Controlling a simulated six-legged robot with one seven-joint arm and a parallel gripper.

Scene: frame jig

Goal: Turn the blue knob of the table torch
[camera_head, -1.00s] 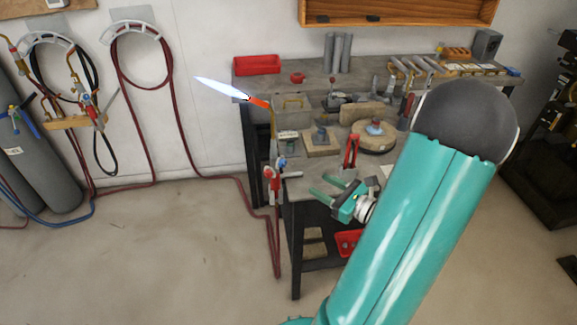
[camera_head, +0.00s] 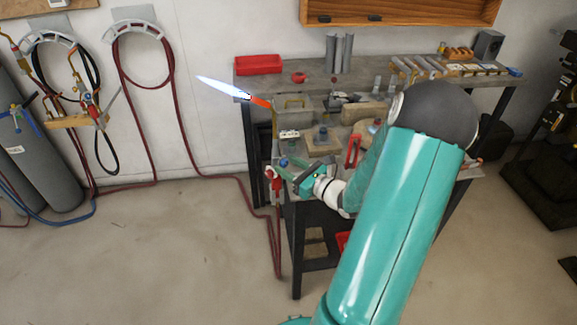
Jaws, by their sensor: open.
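The table torch (camera_head: 274,184) is mounted at the left front corner of the workbench. Its red-hot tip (camera_head: 262,102) points up and left with a pale blue flame (camera_head: 222,88). The blue knob (camera_head: 284,162) sits on the torch body, just below the table top's height. My gripper (camera_head: 289,169) is teal with two green fingers. It is open and reaches in from the right, with its fingertips close to the blue knob. I cannot tell whether they touch it or lie around it.
The workbench (camera_head: 290,212) holds blocks, a red clamp (camera_head: 353,151) and several tools. A red tray (camera_head: 258,64) is at the back left. Red hoses (camera_head: 262,212) hang from the torch to the floor. Gas cylinders (camera_head: 35,160) stand far left. The floor in front is clear.

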